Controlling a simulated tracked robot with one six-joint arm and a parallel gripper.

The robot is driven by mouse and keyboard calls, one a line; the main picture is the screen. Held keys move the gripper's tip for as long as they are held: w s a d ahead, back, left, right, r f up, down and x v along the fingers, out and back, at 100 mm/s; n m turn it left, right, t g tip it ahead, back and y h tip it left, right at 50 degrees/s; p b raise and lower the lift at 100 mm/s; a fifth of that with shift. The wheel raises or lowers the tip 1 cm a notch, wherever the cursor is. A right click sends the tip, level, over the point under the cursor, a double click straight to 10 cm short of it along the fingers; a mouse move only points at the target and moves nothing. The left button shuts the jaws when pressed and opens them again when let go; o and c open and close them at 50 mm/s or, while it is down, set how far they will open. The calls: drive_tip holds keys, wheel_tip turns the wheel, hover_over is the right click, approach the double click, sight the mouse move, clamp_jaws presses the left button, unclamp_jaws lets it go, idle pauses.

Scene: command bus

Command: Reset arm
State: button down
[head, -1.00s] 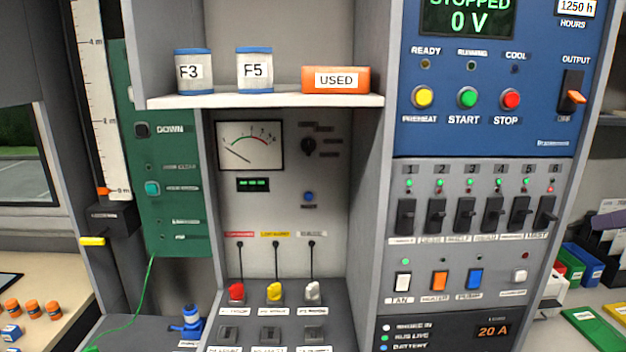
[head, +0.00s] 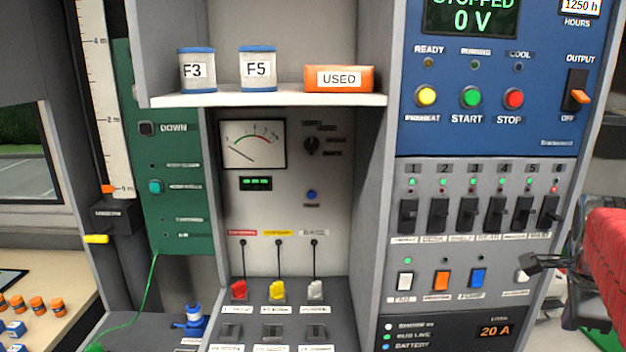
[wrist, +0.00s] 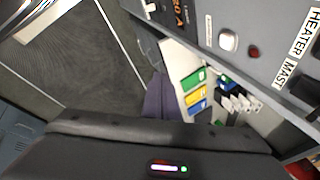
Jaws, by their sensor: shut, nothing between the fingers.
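My gripper (head: 540,263) shows at the right edge in the head view, dark, in front of the right side of the switch panel. It is shut and empty, and its tip overlaps the white button beside the blue rocker switch in the picture. I cannot tell whether it touches the panel. Behind it is the red-covered part of my arm. In the wrist view, a dark part of my own body with a small light fills the bottom, and the fingertips cannot be made out.
The breaker row (head: 475,215) and the blue generator panel (head: 480,75) stand left of and above my gripper. The shelf (head: 270,100) holds two canisters and an orange USED box (head: 339,78). The wrist view shows coloured boxes (wrist: 195,90) and open floor (wrist: 80,50).

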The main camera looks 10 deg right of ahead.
drive_tip(key=s+a+f+n+t+y, duration=0.1)
drive_tip(key=a+f+n+y, duration=0.1)
drive_tip(key=a+n, duration=1)
drive_tip(key=s+a+f+n+t+y, duration=0.1)
drive_tip(key=a+f+n, duration=0.4)
drive_tip(key=a+n, duration=0.8)
drive_tip(key=a+y, duration=0.1)
drive_tip(key=a, duration=0.8)
drive_tip(key=shift+s+a+t+y, duration=0.3)
drive_tip(key=shift+y, duration=0.1)
drive_tip(key=c, duration=2.5)
unclamp_jaws()
drive_tip(key=shift+f, duration=0.1)
drive_tip(key=shift+c, duration=0.2)
